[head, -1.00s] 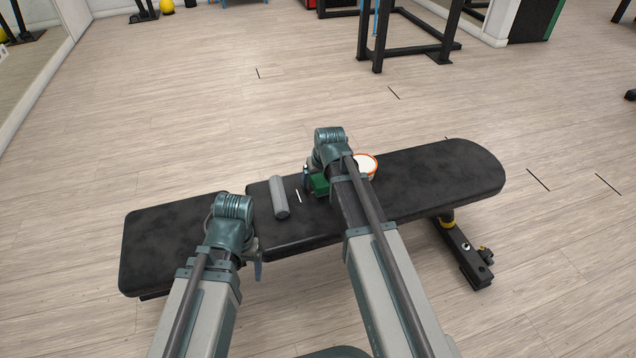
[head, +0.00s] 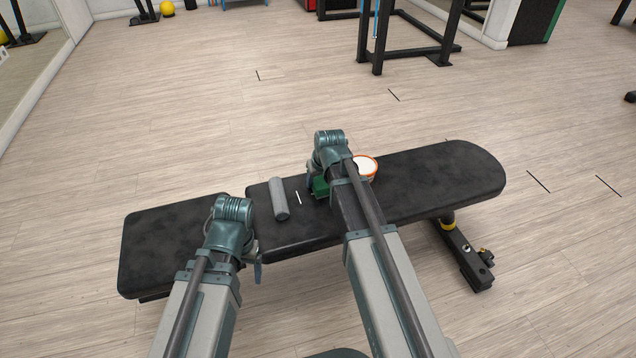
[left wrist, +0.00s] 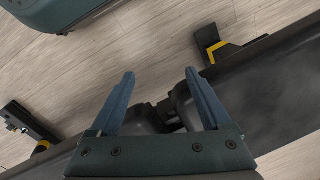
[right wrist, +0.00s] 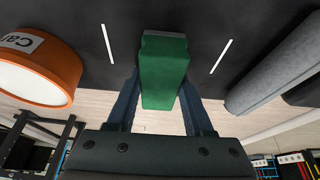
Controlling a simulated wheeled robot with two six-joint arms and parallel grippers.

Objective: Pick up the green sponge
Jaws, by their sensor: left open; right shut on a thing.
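The green sponge (right wrist: 163,75) is a green block with a grey layer at one end, seen between the fingers in the right wrist view. It also shows in the head view (head: 320,187), partly hidden by my right arm, at the black bench. My right gripper (right wrist: 163,92) is shut on the sponge. I cannot tell whether the sponge touches the bench. My left gripper (left wrist: 163,85) is open and empty, near the bench's front edge at the gap between its two pads.
The black bench (head: 430,180) holds a grey cylinder (head: 279,198) left of the sponge. An orange-rimmed round container (head: 366,166) stands to its right, also in the right wrist view (right wrist: 38,68). White line marks flank the sponge. The bench's right end is clear.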

